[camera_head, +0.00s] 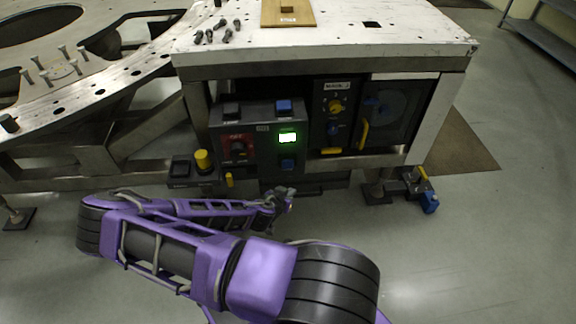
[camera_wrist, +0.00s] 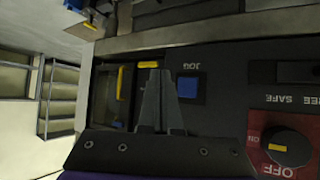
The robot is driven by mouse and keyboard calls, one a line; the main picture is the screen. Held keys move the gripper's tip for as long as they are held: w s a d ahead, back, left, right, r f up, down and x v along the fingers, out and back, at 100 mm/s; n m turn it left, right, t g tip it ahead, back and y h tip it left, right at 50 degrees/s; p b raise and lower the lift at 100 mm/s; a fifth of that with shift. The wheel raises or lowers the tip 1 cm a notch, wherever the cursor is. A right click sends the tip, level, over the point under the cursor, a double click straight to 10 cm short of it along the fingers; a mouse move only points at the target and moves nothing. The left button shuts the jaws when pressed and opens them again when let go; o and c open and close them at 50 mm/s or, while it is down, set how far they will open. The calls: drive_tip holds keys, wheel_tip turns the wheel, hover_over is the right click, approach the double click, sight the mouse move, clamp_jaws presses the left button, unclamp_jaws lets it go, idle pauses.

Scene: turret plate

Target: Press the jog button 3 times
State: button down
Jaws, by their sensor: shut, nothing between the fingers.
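The jog button is a square blue button (camera_head: 288,165) low on the right of the dark control panel (camera_head: 262,150), below a lit green screen. In the wrist view the blue button (camera_wrist: 187,88) shows with an upside-down JOG label beside it. My gripper (camera_head: 285,199) is just below the button in the head view. In the wrist view my gripper (camera_wrist: 160,73) has its fingers together, empty, their tips just left of the button. I cannot tell the depth gap; no contact is visible.
The panel also has a red-plated OFF knob (camera_head: 238,147), which shows in the wrist view (camera_wrist: 285,146), and an upper blue button (camera_head: 284,106). A yellow mushroom button (camera_head: 203,159) is left of it. Yellow handles (camera_head: 363,135) are to the right. Bolts (camera_head: 218,31) lie on the white tabletop (camera_head: 345,40).

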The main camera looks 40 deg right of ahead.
sight(290, 166)
drive_tip(key=w+d+b, duration=0.1)
drive_tip(key=w+d, duration=0.3)
drive_tip(key=w, duration=0.3)
drive_tip(key=shift+d, duration=0.25)
drive_tip(key=shift+w, duration=0.25)
idle(1.7)
drive_tip(key=shift+w+d+b, duration=0.2)
drive_tip(key=shift+b, duration=0.1)
drive_tip(key=shift+w+d, duration=0.35)
drive_tip(key=shift+w, duration=0.2)
idle(1.0)
drive_tip(key=shift+s+a, duration=0.6)
drive_tip(key=shift+s, duration=0.3)
drive_tip(key=shift+s+a, duration=0.45)
drive_tip(key=shift+s, duration=0.25)
drive_tip(key=shift+s+a, duration=0.4)
drive_tip(key=shift+s, duration=0.35)
drive_tip(key=shift+s+a, duration=0.45)
drive_tip(key=shift+s, duration=0.25)
